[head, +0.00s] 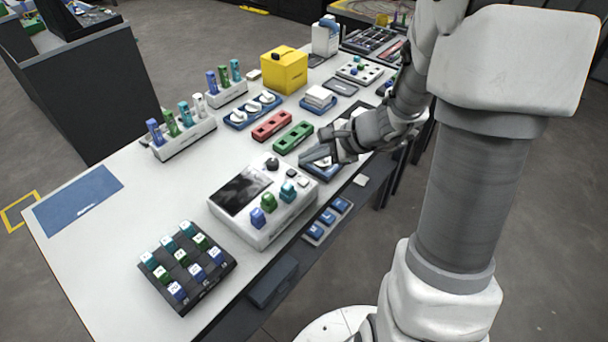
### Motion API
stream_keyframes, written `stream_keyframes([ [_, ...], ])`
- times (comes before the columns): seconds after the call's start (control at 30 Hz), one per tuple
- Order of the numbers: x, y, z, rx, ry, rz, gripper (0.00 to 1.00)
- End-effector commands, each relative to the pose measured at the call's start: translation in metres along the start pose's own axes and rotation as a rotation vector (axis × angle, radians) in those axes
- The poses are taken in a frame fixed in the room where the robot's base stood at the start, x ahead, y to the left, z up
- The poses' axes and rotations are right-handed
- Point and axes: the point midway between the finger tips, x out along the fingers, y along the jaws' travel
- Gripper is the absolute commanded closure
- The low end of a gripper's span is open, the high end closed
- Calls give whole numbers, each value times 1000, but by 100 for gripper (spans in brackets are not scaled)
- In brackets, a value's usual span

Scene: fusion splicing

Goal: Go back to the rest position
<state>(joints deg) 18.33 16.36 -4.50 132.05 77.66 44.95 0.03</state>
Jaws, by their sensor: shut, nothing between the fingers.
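My gripper (318,152) is in the head view, at the end of my arm on the right side of the table. It is shut and holds nothing. It hangs low over the table, just right of the green block (293,137) and behind the white splicing device (262,201). The device has a dark screen and blue, green and teal pieces on its front. Part of a blue tray (325,172) shows beneath the gripper; my gripper hides the rest of it. I cannot tell whether the gripper touches it.
The white table (120,222) carries a dark rack of coloured connectors (187,266), holders with upright pieces (182,138), a red block (272,125) and a yellow box (284,69). A blue mat (78,198) lies at the left. The table's left part is mostly clear.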

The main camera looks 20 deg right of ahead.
Motion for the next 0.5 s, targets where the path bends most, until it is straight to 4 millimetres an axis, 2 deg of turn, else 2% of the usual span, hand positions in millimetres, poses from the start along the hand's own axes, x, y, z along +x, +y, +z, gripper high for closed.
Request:
stream_keyframes([
  [0.13,-12,-9,9,-1,0,-1,100],
  [0.5,-12,-9,9,0,0,0,100],
])
